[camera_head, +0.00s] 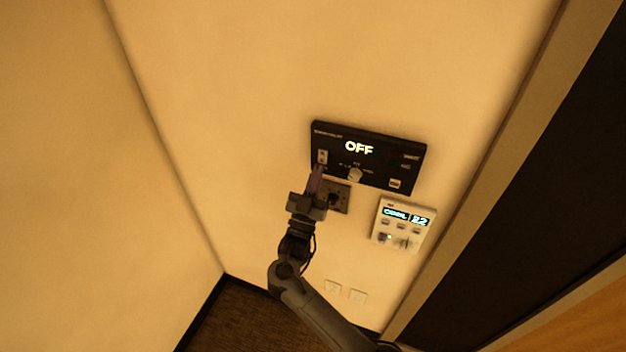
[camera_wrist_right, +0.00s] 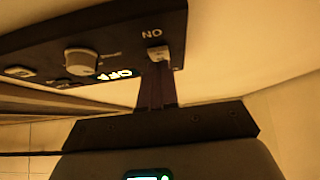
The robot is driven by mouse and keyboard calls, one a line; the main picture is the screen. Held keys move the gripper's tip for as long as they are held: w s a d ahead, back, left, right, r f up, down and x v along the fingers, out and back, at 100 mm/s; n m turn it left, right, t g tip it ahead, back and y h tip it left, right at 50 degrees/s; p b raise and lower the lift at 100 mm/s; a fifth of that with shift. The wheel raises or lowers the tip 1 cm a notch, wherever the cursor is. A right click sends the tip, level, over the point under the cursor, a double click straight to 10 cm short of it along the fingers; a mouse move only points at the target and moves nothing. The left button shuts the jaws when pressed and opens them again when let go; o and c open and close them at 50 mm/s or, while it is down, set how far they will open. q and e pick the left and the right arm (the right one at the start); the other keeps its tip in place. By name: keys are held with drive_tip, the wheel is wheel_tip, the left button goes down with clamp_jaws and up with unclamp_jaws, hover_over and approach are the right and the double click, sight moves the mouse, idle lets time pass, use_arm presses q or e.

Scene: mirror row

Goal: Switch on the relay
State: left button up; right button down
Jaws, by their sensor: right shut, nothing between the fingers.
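A black wall panel (camera_head: 383,163) shows a lit OFF readout (camera_head: 359,148). It has a round knob (camera_head: 355,174) below the readout and a small pale switch (camera_head: 322,156) at its left end. In the right wrist view, the switch (camera_wrist_right: 157,53) sits beside the word ON, seen upside down, and the knob (camera_wrist_right: 81,61) is to its left. My right gripper (camera_head: 317,169) is shut and empty, its fingertips at the switch's lower edge. In the right wrist view, the fingers (camera_wrist_right: 157,84) reach up to the switch; I cannot tell whether they touch it. My left gripper is out of view.
A white control unit (camera_head: 403,226) with a blue display hangs to the lower right. A small dark plate (camera_head: 339,197) lies behind my gripper, just under the panel. Wall sockets (camera_head: 346,291) sit lower. A door frame (camera_head: 500,160) stands to the right. The wall above and left is clear.

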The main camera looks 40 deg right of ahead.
drive_tip(key=shift+w+d, duration=0.2)
drive_tip(key=shift+d, duration=0.2)
drive_tip(key=shift+f, duration=0.15)
drive_tip(key=shift+w+d+f+b, duration=0.15)
drive_tip(key=shift+f+b, duration=0.2)
drive_tip(key=shift+b, duration=0.7)
drive_tip(key=shift+d+r, duration=0.1)
drive_tip(key=shift+r, duration=0.25)
drive_tip(key=shift+a, duration=0.2)
